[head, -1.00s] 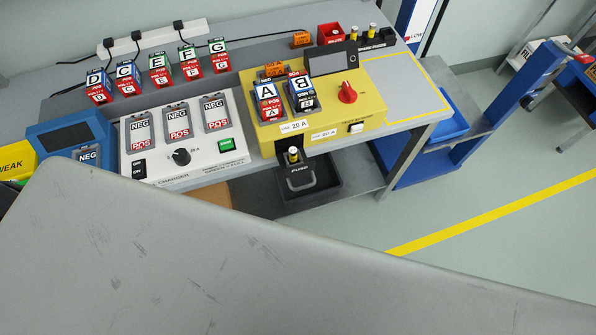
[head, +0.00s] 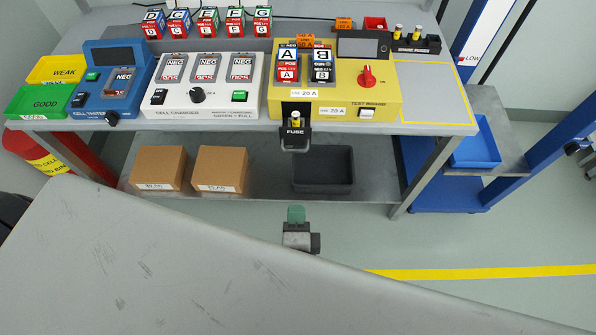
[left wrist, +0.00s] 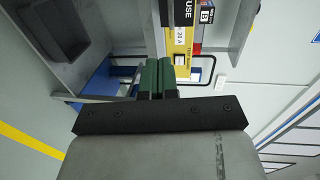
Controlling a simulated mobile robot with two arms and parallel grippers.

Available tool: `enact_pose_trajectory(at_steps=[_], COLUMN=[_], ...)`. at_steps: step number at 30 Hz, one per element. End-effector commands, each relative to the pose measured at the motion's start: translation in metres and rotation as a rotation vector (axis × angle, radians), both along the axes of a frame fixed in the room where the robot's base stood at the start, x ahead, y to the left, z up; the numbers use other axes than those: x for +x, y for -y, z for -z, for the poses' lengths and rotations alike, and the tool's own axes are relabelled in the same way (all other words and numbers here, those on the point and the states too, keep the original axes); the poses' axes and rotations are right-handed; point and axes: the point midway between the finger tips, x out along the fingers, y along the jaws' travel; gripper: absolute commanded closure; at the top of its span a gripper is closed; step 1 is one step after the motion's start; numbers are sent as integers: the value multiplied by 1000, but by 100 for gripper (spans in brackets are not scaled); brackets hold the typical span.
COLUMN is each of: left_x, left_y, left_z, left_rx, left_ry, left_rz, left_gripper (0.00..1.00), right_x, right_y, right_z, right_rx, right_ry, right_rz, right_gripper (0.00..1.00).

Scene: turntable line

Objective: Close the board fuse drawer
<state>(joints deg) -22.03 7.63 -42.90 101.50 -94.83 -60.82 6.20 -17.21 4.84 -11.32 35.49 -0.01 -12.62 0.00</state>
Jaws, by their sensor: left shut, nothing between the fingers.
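The yellow test board (head: 390,100) stands on the bench. Its black fuse drawer (head: 296,139), marked FUSE, sticks out of the front, open, with a yellow-banded fuse (head: 296,121) standing in it. In the left wrist view, the dark drawer front (left wrist: 184,13) is at the top edge, partly cut off. My left gripper (head: 296,214) has green fingertips pressed together with nothing between them. In the head view it is below the drawer, apart from it. In the left wrist view, its fingertips (left wrist: 158,78) show just below and left of the drawer front. My right gripper is out of view.
Cells A and B sit in the board beside a red knob (head: 367,76). A white cell charger (head: 208,96) stands to the left. Below, the shelf holds a dark bin (head: 323,185) and cardboard boxes (head: 220,170). A large grey surface fills the foreground.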

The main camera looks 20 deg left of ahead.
Motion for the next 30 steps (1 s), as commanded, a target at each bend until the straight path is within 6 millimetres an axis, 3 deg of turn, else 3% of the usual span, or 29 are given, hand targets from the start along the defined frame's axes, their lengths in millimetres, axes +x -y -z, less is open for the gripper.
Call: enact_pose_trajectory(at_steps=[5, 18, 24, 30], left_x=[18, 103, 126, 132], left_y=[-5, -32, -39, -42], left_z=[-4, 5, 3, 4], left_rx=[6, 4, 3, 2], left_ry=[14, 11, 10, 9], left_rz=[-2, -2, -1, -1], left_gripper=[100, 100, 100, 100], right_x=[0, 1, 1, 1], right_y=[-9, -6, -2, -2], right_z=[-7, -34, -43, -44], right_rx=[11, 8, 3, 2], right_ry=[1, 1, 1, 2], right_rz=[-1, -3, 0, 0], right_gripper=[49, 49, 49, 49])
